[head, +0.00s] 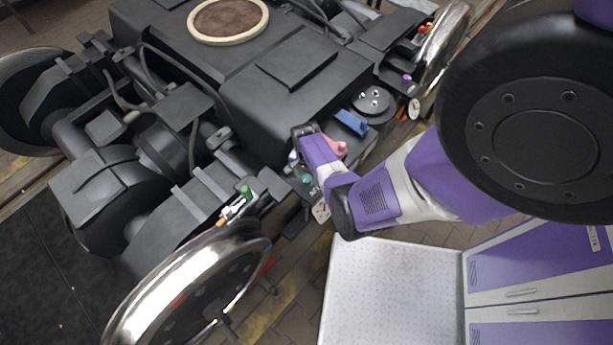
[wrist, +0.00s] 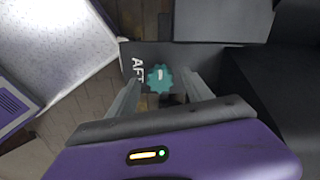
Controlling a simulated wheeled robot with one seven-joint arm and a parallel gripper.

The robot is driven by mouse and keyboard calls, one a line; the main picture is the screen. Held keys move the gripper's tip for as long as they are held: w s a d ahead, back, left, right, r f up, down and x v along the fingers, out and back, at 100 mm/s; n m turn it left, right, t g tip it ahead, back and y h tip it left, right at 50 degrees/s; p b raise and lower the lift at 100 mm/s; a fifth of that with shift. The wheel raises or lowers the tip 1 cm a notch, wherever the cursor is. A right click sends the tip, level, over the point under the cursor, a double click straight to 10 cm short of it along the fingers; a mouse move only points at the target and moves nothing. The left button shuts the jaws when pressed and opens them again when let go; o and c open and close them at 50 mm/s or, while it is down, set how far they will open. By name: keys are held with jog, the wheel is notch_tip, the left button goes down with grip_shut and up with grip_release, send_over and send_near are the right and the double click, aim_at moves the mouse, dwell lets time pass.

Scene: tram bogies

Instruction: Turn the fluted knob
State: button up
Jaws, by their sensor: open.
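The fluted knob (wrist: 159,77) is teal with a scalloped edge and a pale mark on its face. In the wrist view it sits on a dark panel marked AFT (wrist: 137,70). My gripper (wrist: 160,88) is open, with one finger on each side of the knob in this view; I cannot tell whether either touches it. In the head view a small teal part (head: 307,180), which looks like the same knob, shows just left of my purple wrist. My fingertips are mostly hidden there.
The dark bogie (head: 250,90) fills the left and middle. A pink knob (head: 340,149), a blue block (head: 351,122) and a round black plate (head: 373,103) are close to my wrist. A shiny wheel (head: 190,290) is in front. A pale-topped bench (head: 390,290) and purple cabinet (head: 540,275) stand right.

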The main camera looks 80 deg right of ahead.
aim_at(308, 179)
notch_tip(308, 179, up, 8)
jog(key=shift+f+p, duration=0.2)
jog(key=shift+p, duration=0.5)
jog(key=shift+s+a+f+n, duration=0.15)
jog(key=shift+s+n, duration=0.15)
jog(key=s+a+r+n+t, duration=0.2)
jog(key=a+r+n+t, duration=0.5)
jog(key=a+r, duration=0.8)
jog(key=s+a+r+n+t+b, duration=0.1)
jog(key=s+a+r+n+t, duration=0.1)
jog(key=a+r+n+t, duration=0.6)
jog(key=a+r+n, duration=0.6)
jog(key=a+r, duration=0.2)
jog(key=r, duration=0.6)
jog(key=shift+s+a+r, duration=0.2)
jog(key=shift+s+r, duration=0.05)
jog(key=shift+r, duration=0.1)
